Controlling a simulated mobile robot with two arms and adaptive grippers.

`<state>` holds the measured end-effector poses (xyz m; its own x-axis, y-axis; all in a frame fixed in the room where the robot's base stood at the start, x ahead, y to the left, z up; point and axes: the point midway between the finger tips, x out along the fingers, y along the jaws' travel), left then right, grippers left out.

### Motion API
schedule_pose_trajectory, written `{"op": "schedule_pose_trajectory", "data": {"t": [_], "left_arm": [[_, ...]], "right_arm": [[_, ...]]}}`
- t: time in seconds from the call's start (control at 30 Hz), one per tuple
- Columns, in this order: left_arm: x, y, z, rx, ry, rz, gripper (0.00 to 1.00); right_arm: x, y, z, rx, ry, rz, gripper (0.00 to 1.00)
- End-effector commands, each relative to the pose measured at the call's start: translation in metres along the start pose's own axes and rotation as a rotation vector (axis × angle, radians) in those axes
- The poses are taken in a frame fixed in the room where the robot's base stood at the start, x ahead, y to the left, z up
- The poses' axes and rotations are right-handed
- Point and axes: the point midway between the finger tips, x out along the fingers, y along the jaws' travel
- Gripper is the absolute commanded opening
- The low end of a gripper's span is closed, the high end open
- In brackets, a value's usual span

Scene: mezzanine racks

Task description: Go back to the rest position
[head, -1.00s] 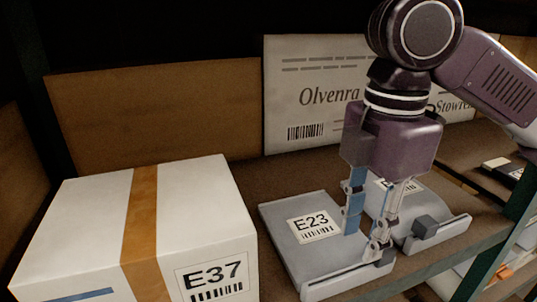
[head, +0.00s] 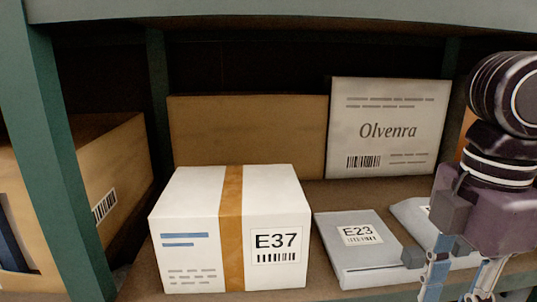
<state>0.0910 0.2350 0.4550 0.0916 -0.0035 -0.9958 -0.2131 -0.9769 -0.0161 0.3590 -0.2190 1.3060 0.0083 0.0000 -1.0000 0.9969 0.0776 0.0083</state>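My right gripper (head: 455,290) is at the lower right of the head view, in front of the shelf and the grey packets. Its two fingers stand apart and nothing shows between them, so it looks open; the lowest part of the fingers is near the bottom edge. A flat grey packet labelled E23 (head: 352,262) lies on the shelf to its left. Another grey packet (head: 412,218) lies further right, partly hidden behind my gripper. My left gripper is not in view.
A white box with brown tape, labelled E37 (head: 195,225), stands on the shelf (head: 318,192). Behind are a brown carton (head: 250,135) and a white Olvenra box (head: 388,105). A green rack post (head: 65,160) stands at left, beside another carton (head: 105,165).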

Motion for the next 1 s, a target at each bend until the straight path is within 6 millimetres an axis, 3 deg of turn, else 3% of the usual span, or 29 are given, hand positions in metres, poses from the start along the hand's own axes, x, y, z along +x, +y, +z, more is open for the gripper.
{"op": "schedule_pose_trajectory", "data": {"t": [0.1, 0.57, 1.0], "left_arm": [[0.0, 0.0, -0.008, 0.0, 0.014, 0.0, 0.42], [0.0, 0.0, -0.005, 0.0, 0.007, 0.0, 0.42], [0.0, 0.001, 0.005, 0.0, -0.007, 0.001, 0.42]], "right_arm": [[0.011, 0.006, -0.005, -0.005, -0.002, 0.002, 0.3], [0.065, 0.036, -0.033, -0.013, 0.02, 0.04, 0.3], [0.169, 0.066, -0.112, 0.045, 0.207, 0.119, 0.3]]}}
